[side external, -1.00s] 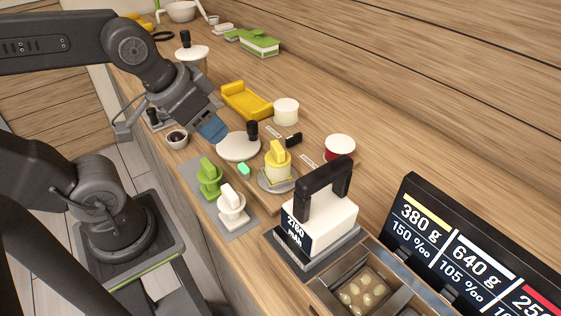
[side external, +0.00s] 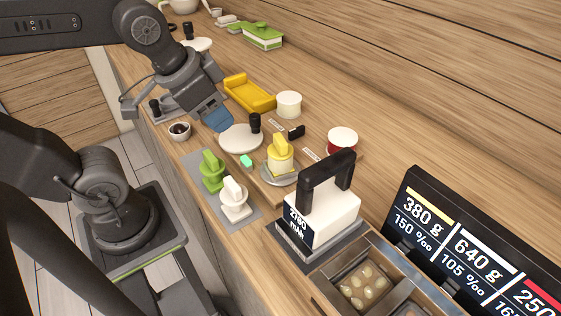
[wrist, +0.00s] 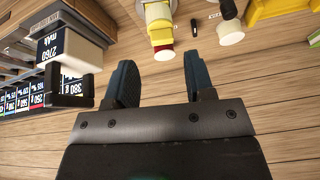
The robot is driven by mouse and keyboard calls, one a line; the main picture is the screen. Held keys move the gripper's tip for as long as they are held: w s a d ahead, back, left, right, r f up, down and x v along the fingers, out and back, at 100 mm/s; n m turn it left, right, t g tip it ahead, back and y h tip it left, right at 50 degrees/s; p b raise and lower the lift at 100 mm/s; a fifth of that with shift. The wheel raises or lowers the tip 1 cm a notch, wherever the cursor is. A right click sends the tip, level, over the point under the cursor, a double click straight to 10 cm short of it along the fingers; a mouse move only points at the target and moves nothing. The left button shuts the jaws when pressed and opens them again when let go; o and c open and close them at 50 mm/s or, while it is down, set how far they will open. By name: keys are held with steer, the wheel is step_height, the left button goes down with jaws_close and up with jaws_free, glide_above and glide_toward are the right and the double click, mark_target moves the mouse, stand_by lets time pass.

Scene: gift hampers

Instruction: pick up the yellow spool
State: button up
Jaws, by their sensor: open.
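The yellow spool (side external: 279,158) stands upright on a round grey dish, with a brighter yellow bar on top. My gripper (side external: 217,120) is open and empty, above the counter to the left of the spool and beyond it. The white round plate with a black knob lies between them. In the wrist view my two blue fingers (wrist: 160,82) are spread apart with nothing between them. A pale yellow and white shape (wrist: 157,18) at the top edge may be the spool; it is cut off there.
A green spool (side external: 212,172) and a white spool (side external: 234,201) stand on grey mats at the counter's near edge. A white block with a tall black handle (side external: 323,216) rises to the right. The white plate (side external: 238,141), yellow tray (side external: 248,95) and white tub (side external: 289,104) lie near my gripper.

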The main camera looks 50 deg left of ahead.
steer(key=w+r+m+g, duration=0.2)
steer(key=w+m, duration=0.3)
steer(key=m, duration=0.3)
steer(key=m+g, duration=0.3)
steer(key=m, duration=0.8)
glide_toward(280, 138)
steer(key=f, duration=0.4)
steer(key=shift+s+f, duration=0.3)
steer(key=shift+f, duration=0.05)
steer(key=shift+w+f, duration=0.2)
steer(key=shift+f, duration=1.2)
steer(key=shift+w+f, duration=0.2)
steer(key=shift+f, duration=1.2)
steer(key=shift+c, duration=0.4)
jaws_close()
